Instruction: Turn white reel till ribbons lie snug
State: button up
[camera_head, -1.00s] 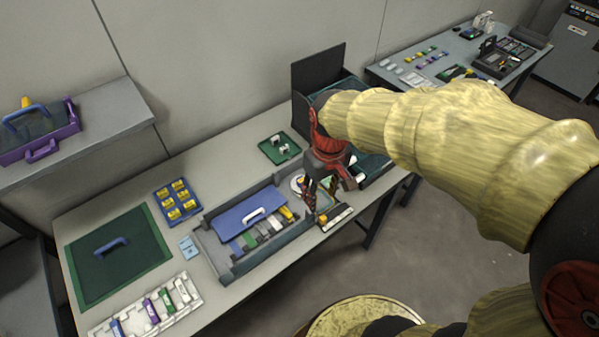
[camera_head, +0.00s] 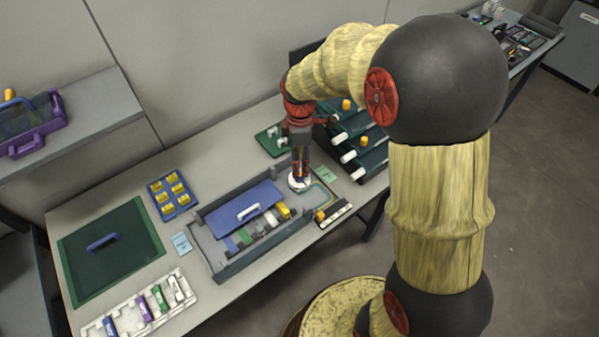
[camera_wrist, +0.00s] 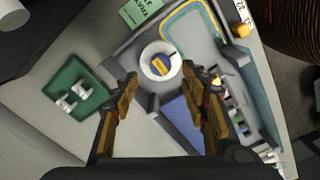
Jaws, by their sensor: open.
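The white reel (camera_wrist: 161,62) sits at the end of the grey tray, with a blue and yellow centre that bears a small dark knob or handle. In the head view the reel (camera_head: 299,181) is partly hidden under my gripper (camera_head: 299,172). Colored ribbons (camera_wrist: 196,22) curve along a channel beside the reel; in the head view they show at its right (camera_head: 322,192). In the wrist view my gripper (camera_wrist: 160,88) is open and empty, its two fingers apart, with the reel showing between and beyond the fingertips. I cannot tell whether they touch it.
The grey tray (camera_head: 222,268) holds a blue lid with a white handle and several colored blocks. A green tray (camera_wrist: 97,108) with white parts lies beside it. A dark rack (camera_head: 375,158) with white rollers stands behind right. A green card (camera_wrist: 140,10) lies near the reel.

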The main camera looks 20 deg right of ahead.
aim_at(300, 178)
notch_tip(300, 178, down, 6)
jog(key=shift+r+b, duration=0.1)
jog(key=shift+b, duration=0.8)
jog(key=shift+c, duration=1.3)
jog(key=c, duration=0.9)
